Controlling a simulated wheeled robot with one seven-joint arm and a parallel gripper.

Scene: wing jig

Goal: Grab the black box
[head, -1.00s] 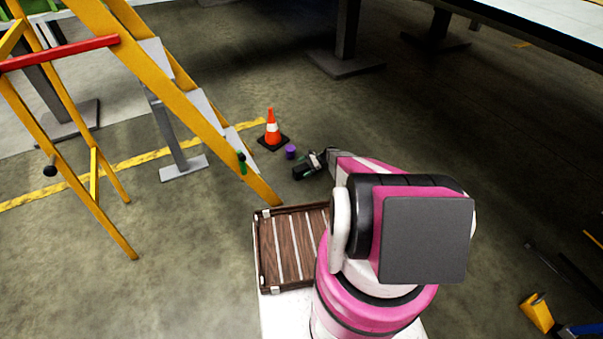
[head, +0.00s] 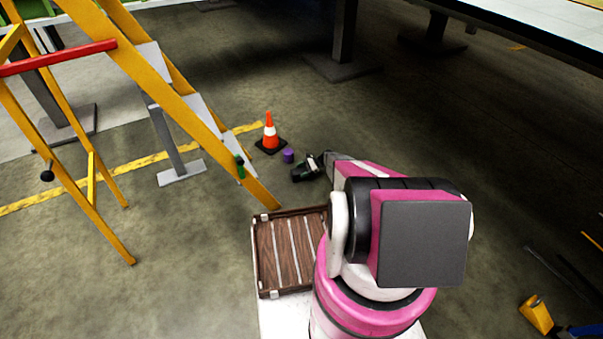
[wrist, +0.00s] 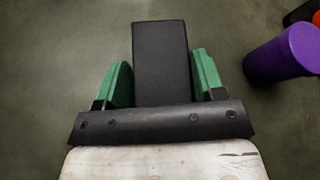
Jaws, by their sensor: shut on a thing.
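The black box (wrist: 161,60) is a plain dark block in the middle of the wrist view, between the two green fingers of my gripper (wrist: 160,85). The gripper is shut on it, with a finger against each side. In the head view my gripper (head: 316,165) shows small beyond my pink arm, low over the floor. The box (head: 303,174) is a dark shape at its end there. I cannot tell whether the box touches the floor.
A purple cylinder (wrist: 283,54) stands right of the box in the wrist view. An orange cone (head: 270,133) stands behind it in the head view. A yellow ladder (head: 190,110) is at left, with a green object (head: 240,167) by its leg. A slatted wooden tray (head: 287,250) sits in front.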

